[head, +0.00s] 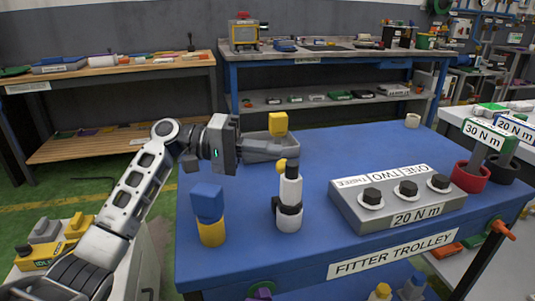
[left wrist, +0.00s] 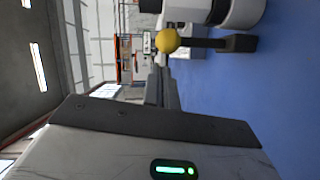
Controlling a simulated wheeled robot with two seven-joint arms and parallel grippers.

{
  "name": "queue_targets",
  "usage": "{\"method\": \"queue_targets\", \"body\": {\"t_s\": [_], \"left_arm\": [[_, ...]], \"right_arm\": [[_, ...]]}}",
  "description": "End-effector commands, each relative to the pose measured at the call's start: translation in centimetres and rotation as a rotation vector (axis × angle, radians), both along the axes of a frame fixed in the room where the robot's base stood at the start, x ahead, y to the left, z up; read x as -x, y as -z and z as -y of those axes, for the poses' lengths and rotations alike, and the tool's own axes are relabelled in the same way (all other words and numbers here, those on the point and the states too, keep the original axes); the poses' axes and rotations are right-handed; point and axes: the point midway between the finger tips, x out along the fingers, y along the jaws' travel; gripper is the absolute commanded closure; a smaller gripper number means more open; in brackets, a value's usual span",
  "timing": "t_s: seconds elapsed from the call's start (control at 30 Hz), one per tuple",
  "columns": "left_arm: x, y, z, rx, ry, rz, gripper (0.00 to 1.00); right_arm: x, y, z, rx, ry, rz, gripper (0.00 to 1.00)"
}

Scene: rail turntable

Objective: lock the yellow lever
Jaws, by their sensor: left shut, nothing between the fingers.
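A white upright post (head: 289,206) with a dark collar stands on the blue trolley top. A yellow ball knob (head: 281,165) shows at its upper left. In the left wrist view the yellow knob (left wrist: 166,41) sits by a dark bar, with the white post (left wrist: 240,12) at the top edge. My left gripper (head: 296,148) is shut and empty, its fingers pointing right just above the knob and the post's top. I cannot tell whether it touches them. The closed fingers (left wrist: 160,90) also show in the left wrist view. My right gripper is out of view.
A blue block on a yellow cylinder (head: 209,216) stands left of the post. A grey box with dark bolts (head: 397,208) stands right. A yellow block (head: 278,123) shows behind the gripper. Red (head: 469,178) and black cups stand at the far right.

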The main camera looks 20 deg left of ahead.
Motion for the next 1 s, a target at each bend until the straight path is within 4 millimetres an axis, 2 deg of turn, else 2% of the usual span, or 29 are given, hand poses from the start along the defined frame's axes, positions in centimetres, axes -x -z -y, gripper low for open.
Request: {"method": "queue_targets", "body": {"t_s": [0.13, 0.3, 0.5, 0.7, 1.0], "left_arm": [[-1.6, -0.5, -2.1, 0.001, -0.017, 0.0, 1.0], [-0.7, -0.6, -6.2, -0.003, -0.019, -0.001, 1.0], [0.2, -0.9, -9.8, -0.002, -0.018, -0.001, 1.0], [0.6, -1.0, -11.5, 0.0, -0.013, -0.001, 1.0], [0.7, -1.0, -11.8, -0.001, -0.013, 0.0, 1.0]], "right_arm": [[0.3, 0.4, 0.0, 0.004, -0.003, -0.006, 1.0], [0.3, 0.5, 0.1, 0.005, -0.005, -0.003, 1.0], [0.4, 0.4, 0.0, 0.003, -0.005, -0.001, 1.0], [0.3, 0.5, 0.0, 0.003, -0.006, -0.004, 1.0], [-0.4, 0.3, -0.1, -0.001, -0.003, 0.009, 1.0]]}}
